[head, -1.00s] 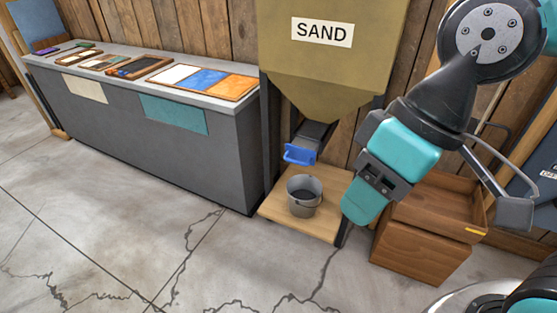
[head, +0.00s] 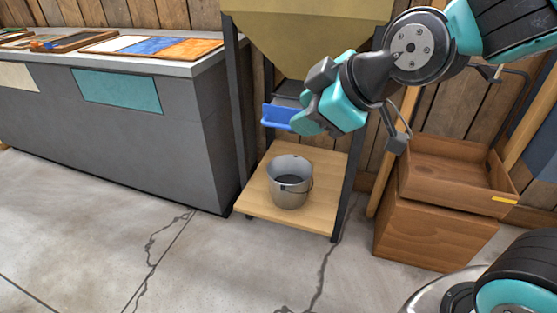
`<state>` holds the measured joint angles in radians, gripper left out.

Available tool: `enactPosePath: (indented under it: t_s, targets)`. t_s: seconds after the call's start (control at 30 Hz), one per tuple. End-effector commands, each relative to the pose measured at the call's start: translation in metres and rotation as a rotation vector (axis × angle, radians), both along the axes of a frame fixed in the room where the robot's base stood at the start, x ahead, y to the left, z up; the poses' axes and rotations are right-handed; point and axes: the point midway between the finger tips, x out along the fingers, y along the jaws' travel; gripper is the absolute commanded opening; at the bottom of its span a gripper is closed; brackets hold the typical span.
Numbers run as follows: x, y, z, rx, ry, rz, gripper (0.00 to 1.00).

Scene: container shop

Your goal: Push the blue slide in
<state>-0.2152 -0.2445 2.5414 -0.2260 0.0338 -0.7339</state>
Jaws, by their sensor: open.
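The blue slide (head: 279,117) sticks out at the front below the yellow-olive sand hopper (head: 305,35). Its left part and handle show; its right end is hidden behind my gripper. My gripper (head: 304,118) is at the slide's right side, pointing left towards it. The fingers overlap the slide in the picture, and I cannot tell whether they touch it. The jaws hold nothing that I can see.
A grey bucket (head: 290,183) stands on the wooden shelf (head: 310,215) below the slide. Dark posts (head: 352,190) frame the hopper stand. A grey counter (head: 110,130) is at left, wooden boxes (head: 440,225) at right. The floor in front is clear.

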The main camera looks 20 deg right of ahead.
Motion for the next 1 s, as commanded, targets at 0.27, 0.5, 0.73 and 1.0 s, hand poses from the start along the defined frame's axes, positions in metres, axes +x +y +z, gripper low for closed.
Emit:
enactPosePath:
  t_s: [0.27, 0.5, 0.73, 1.0]
  targets:
    - [0.049, -0.028, -0.106, -0.233, -0.404, 0.049, 0.40]
    - [0.072, -0.050, -0.147, -0.463, -0.675, 0.062, 0.40]
    - [0.079, -0.058, -0.153, -0.571, -0.778, 0.062, 0.40]
    - [0.092, -0.057, -0.146, -0.581, -0.778, 0.065, 0.40]
